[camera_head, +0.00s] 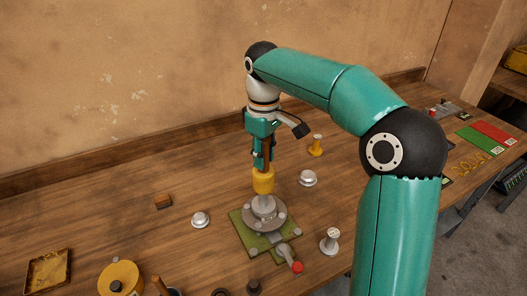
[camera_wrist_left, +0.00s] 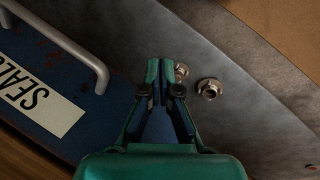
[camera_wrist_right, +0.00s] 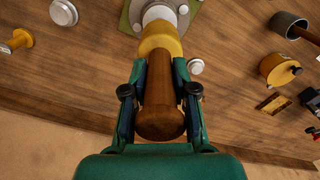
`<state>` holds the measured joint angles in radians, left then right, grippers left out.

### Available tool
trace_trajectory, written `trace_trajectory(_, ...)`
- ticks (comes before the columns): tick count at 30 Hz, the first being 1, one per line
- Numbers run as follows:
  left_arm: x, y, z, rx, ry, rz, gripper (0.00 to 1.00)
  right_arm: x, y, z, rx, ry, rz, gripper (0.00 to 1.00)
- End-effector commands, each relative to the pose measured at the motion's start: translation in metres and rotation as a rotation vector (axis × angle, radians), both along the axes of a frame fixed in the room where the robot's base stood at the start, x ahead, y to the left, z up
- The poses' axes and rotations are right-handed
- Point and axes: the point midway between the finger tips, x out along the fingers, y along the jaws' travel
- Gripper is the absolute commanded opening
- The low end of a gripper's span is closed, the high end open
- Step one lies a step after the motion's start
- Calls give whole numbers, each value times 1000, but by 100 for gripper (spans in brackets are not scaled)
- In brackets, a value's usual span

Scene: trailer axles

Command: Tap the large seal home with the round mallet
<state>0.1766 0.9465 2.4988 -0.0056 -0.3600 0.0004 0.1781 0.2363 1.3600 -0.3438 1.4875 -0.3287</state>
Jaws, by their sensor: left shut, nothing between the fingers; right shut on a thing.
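My right gripper (camera_head: 262,160) is shut on the brown wooden handle (camera_wrist_right: 161,105) of the round mallet, whose yellow head (camera_head: 263,180) points down. The mallet head is right over the grey hub (camera_head: 264,217) on a green plate (camera_head: 241,227). I cannot tell whether head and hub touch. A pale round top on the hub (camera_wrist_right: 160,13) shows just past the yellow head in the right wrist view; I cannot make out the large seal separately. My left gripper (camera_wrist_left: 160,66) is shut and empty, seen only in the left wrist view, beside a blue box labelled SEALS (camera_wrist_left: 40,100).
Silvery round parts (camera_head: 200,219) and (camera_head: 308,178), a flanged pin (camera_head: 330,241) and a yellow knob-like piece (camera_head: 316,145) stand around the plate. A red-tipped lever (camera_head: 296,266) sticks out in front. A yellow pot (camera_head: 120,279) and a tray (camera_head: 48,269) are at left.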

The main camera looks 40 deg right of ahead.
Motion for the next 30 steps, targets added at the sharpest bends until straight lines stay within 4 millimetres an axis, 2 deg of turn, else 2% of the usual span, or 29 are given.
trace_trajectory(10,0,0,2,0,0,0,0,0,0,1,0,-1,0,0)
trace_trajectory(22,0,0,30,0,0,0,0,1,0,27,0,-3,-1,0)
trace_trajectory(30,0,0,32,0,0,0,0,1,0,30,0,-3,-1,0)
